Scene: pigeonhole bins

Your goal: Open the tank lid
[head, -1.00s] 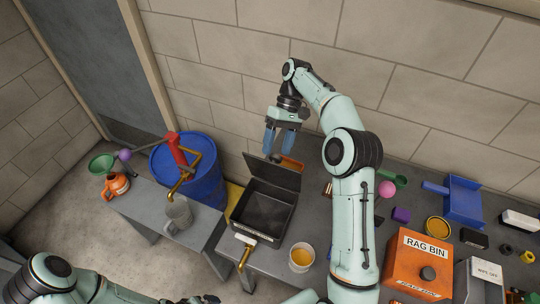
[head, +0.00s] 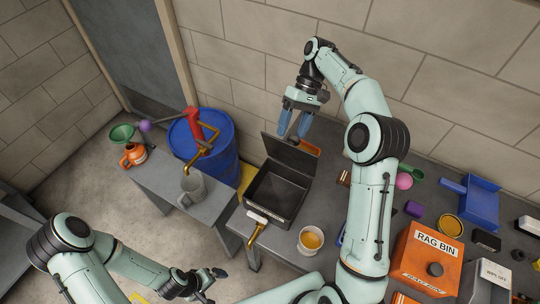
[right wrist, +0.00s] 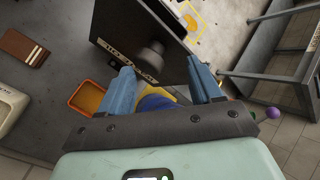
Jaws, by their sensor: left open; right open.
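The tank is a dark open-topped box (head: 262,208) on the grey bench, empty inside as far as I see. Its dark lid (head: 291,154) stands raised at the back edge, leaning backward. In the right wrist view the lid (right wrist: 120,22) shows a round knob (right wrist: 151,54) and a label strip. My right gripper (head: 293,133) is open with blue fingers pointing down, just behind and above the raised lid. In the right wrist view its fingers (right wrist: 162,72) straddle the knob area, holding nothing; contact is unclear. My left gripper (head: 210,277) is open and empty, low in front of the bench.
A brass tap (head: 255,234) sticks out at the tank's front. A cup of amber liquid (head: 311,240) stands right of it. The rag bin (head: 425,262) and small items fill the right bench.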

